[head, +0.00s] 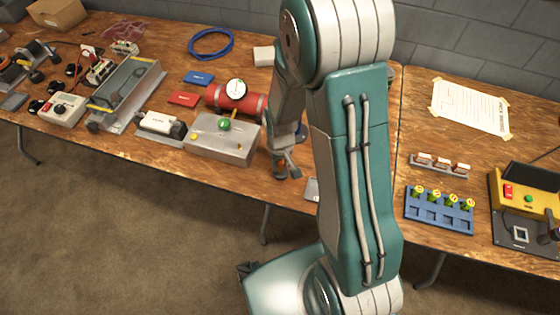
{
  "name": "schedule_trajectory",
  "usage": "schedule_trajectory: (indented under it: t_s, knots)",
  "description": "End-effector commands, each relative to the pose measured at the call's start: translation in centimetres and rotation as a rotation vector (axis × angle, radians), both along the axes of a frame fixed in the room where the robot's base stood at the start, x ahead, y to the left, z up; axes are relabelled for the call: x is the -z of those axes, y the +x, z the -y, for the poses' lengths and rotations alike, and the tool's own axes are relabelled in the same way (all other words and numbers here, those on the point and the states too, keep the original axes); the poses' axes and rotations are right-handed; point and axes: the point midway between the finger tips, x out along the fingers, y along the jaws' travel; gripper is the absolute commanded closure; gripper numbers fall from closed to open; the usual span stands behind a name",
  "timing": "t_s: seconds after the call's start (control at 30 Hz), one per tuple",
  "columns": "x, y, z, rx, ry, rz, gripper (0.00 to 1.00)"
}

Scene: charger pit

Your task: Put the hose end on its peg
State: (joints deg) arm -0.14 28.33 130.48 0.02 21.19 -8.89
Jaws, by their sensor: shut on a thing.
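My gripper (281,168) is at the front edge of the table, right of a silver box and beside my arm's large teal link. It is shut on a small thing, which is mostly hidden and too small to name. A red cylinder (251,103) with a round white gauge (236,88) lies behind the silver box (215,147), which has a green knob (224,125) and yellow fittings. A blue ring of hose or cable (211,57) lies at the back of the table. I cannot make out the hose end or its peg for certain.
Blue and red flat pieces (198,78) lie left of the cylinder. A metal channel (130,95) and a switch box (62,110) stand further left. A blue rack (440,222) and a yellow device (515,190) stand at the right. My arm hides the middle of the table.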

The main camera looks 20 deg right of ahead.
Motion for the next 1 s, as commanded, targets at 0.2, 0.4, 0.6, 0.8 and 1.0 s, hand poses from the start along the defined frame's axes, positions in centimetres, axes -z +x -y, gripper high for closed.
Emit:
schedule_trajectory:
  t_s: [0.2,0.4,0.6,0.8,1.0]
  knots:
    - [0.4,0.0,0.0,0.000,0.000,-0.001,1.00]
    - [0.8,0.0,0.0,0.000,0.000,0.000,1.00]
    - [1.2,0.0,0.0,0.000,0.000,0.000,1.00]
    - [1.4,-0.1,0.0,0.000,0.000,0.000,0.55]
    - [1.4,-0.1,0.0,0.000,0.000,0.000,0.29]
